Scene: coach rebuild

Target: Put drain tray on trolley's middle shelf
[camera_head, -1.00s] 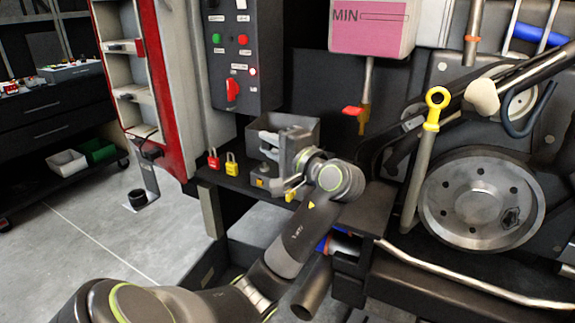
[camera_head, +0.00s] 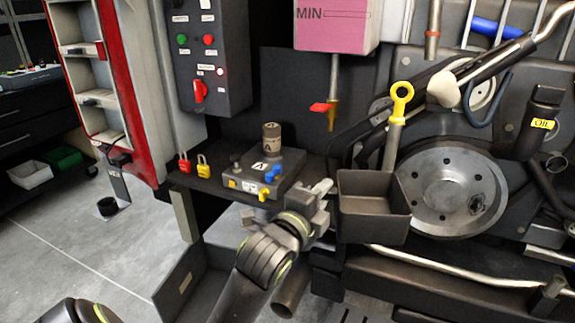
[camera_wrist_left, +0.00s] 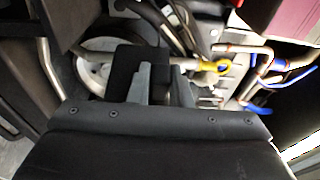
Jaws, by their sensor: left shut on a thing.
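The drain tray (camera_head: 374,222) is a dark, open-topped rectangular box in the head view, right of centre. My left gripper (camera_head: 324,198) is shut on its left side and holds it level, in front of the engine and near the ledge's right end. In the left wrist view the fingers (camera_wrist_left: 160,85) show against dark surfaces; I cannot clearly tell the tray apart there. My right gripper is not in view. I cannot make out a trolley with a middle shelf for certain.
A dark ledge (camera_head: 215,188) carries a grey valve block (camera_head: 265,178) and red and yellow padlocks. A pink tank (camera_head: 335,22) with a red-handled tap hangs above. A round metal wheel (camera_head: 455,192) stands behind the tray. Open floor (camera_head: 75,255) lies at the left.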

